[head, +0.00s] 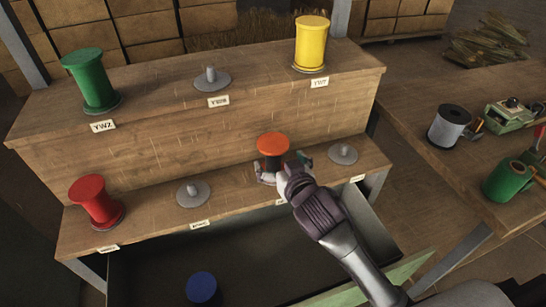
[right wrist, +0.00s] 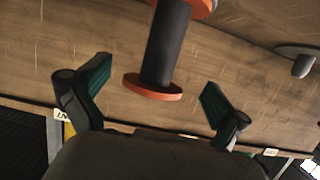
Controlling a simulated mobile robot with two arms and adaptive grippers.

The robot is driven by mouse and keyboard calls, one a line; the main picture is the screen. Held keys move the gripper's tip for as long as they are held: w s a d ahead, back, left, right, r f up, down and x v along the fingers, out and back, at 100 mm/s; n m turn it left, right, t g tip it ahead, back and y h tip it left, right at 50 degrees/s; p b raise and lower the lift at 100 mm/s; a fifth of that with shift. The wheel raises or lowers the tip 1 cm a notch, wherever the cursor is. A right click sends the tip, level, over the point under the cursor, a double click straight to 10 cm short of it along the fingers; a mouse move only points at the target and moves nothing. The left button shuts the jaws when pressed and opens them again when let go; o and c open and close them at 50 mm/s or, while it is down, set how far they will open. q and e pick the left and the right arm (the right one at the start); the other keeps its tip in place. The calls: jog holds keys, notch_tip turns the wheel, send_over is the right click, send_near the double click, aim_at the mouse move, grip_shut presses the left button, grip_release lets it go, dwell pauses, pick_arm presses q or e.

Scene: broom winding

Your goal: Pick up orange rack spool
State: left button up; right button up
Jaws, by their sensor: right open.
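The orange rack spool (head: 272,145) stands on the lower shelf of the rack, with an orange top flange and a dark core. In the right wrist view the spool (right wrist: 166,45) lies ahead, between the lines of the two fingers, with its bottom flange just beyond the fingertips. My right gripper (head: 285,168) is open at the spool's front; in the right wrist view its green-padded fingers (right wrist: 157,82) are spread apart and empty. Contact with the spool is not visible. My left gripper is not in view.
Empty pegs (head: 343,153) and (head: 193,193) flank the spool on the lower shelf (head: 240,196). A red spool (head: 96,201) stands at its left end. Green (head: 92,80) and yellow (head: 311,44) spools stand on the upper shelf. A blue spool (head: 202,289) is below. A side table (head: 425,85) is right.

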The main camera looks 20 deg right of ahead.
jog(key=shift+w, duration=0.5)
jog(key=x, duration=0.4)
jog(key=shift+w+r, duration=0.1)
jog(key=shift+w, duration=0.05)
jog(key=c, duration=1.2)
jog(key=shift+r, duration=0.1)
